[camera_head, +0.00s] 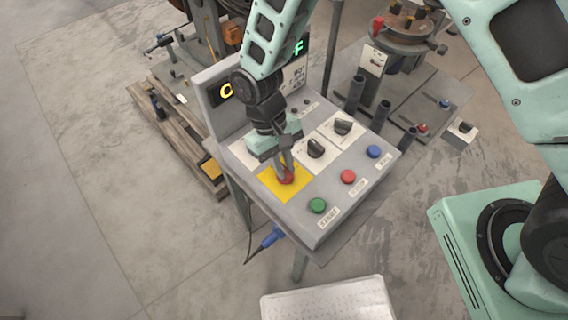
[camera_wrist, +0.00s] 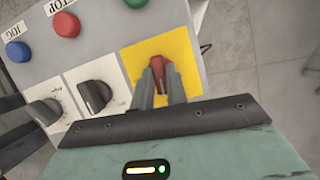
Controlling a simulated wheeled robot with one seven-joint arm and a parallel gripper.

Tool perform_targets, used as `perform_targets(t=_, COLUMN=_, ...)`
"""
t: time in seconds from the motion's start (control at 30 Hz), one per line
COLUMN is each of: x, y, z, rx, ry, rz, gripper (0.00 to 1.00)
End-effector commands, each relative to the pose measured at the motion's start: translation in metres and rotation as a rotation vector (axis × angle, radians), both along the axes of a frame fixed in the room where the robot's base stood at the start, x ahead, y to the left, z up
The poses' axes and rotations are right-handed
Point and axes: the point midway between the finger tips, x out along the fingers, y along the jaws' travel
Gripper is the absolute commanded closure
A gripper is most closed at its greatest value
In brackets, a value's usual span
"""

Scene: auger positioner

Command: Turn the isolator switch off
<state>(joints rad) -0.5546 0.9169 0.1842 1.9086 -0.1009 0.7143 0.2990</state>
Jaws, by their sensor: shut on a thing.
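The isolator switch is a red knob (camera_head: 287,178) on a yellow plate (camera_head: 271,188) at the front left of the grey control panel. It also shows in the wrist view as a red knob (camera_wrist: 159,73) on the yellow plate (camera_wrist: 192,47). My gripper (camera_head: 283,172) reaches down onto it from above. In the wrist view both fingers (camera_wrist: 160,85) are shut on the red knob, one at each side. The fingers hide part of the knob, and its exact angle is hard to tell.
The panel has a green button (camera_head: 317,205), a red button (camera_head: 348,176), a blue button (camera_head: 374,151) and two black selector knobs, one (camera_head: 315,148) close to my gripper. A display stands behind. A blue connector (camera_head: 271,238) hangs below the panel. Floor at left is clear.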

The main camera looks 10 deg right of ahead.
Motion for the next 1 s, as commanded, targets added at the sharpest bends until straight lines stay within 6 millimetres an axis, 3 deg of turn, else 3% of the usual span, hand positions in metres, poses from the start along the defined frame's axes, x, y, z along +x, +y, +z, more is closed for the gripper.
perform_targets(t=0.33, x=0.0002, y=0.0008, z=0.0004, rx=0.000, ry=-0.001, rz=0.112, gripper=1.00)
perform_targets(t=0.8, x=0.0003, y=0.0007, z=0.0007, rx=0.001, ry=-0.002, rz=0.126, gripper=1.00)
perform_targets(t=0.83, x=0.0003, y=0.0007, z=0.0007, rx=0.001, ry=-0.002, rz=0.126, gripper=0.83)
perform_targets(t=0.9, x=0.0003, y=0.0007, z=0.0006, rx=0.001, ry=-0.002, rz=0.126, gripper=0.64)
perform_targets(t=1.0, x=0.0001, y=0.0007, z=0.0005, rx=0.000, ry=-0.001, rz=0.125, gripper=0.64)
